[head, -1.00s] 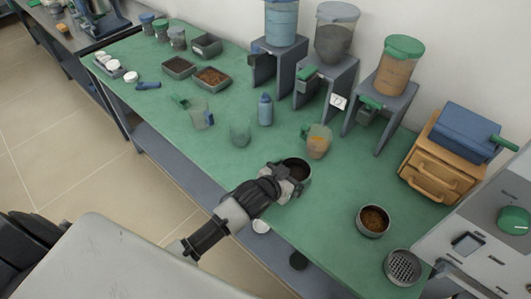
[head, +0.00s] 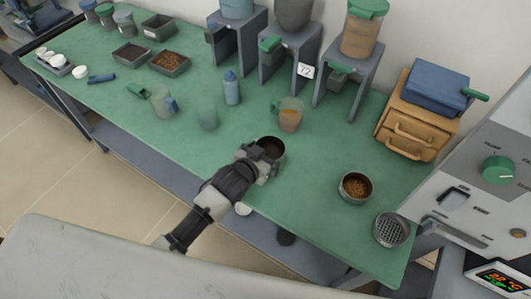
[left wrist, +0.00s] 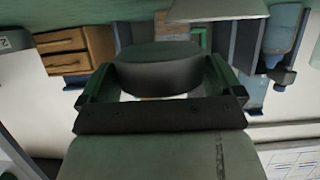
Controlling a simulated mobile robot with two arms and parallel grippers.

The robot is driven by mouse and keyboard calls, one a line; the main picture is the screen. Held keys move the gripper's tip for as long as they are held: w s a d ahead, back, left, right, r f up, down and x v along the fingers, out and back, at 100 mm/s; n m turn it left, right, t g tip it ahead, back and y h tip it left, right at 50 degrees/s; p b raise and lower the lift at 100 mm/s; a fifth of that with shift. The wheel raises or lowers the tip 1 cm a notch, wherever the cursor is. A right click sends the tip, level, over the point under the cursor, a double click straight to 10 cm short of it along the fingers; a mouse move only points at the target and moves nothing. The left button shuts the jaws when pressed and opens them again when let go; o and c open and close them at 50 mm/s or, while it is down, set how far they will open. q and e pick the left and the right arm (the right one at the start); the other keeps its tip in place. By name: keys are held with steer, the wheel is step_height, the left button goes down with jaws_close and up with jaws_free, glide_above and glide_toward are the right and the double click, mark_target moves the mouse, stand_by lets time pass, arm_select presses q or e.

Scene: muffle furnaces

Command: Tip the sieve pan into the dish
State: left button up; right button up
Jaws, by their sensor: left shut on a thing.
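My left gripper (head: 262,161) is shut on a round, dark-walled pan (head: 273,147), which looks like the sieve pan, at the front part of the green bench. Its inside looks dark; I cannot tell how full it is or whether it touches the bench. In the left wrist view the pan (left wrist: 158,72) sits between the two green fingers. A round metal dish (head: 356,188) with brown grains stands to the right. Beside it is a round sieve (head: 391,229) with a perforated bottom. My right gripper is out of view.
A measuring jug (head: 290,114) with orange-brown contents stands just behind the pan. A blue bottle (head: 231,88) and a greenish beaker (head: 208,116) stand to the left. Dispensers on grey stands (head: 348,75) and a wooden drawer box (head: 413,123) line the back. A furnace (head: 480,185) is at right.

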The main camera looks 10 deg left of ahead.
arm_select(q)
steer(key=shift+f, duration=0.4)
steer(key=shift+r+b, duration=0.2)
steer(key=shift+b, duration=0.25)
steer(key=shift+r+n+h, duration=0.2)
steer(key=shift+n+h, duration=0.2)
steer(key=shift+r+n+p, duration=0.3)
steer(key=shift+p, duration=0.35)
steer(key=shift+n+g+h, duration=0.3)
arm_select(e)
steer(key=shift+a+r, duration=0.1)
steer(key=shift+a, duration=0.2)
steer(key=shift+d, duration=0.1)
arm_select(q)
steer(key=shift+r, duration=0.1)
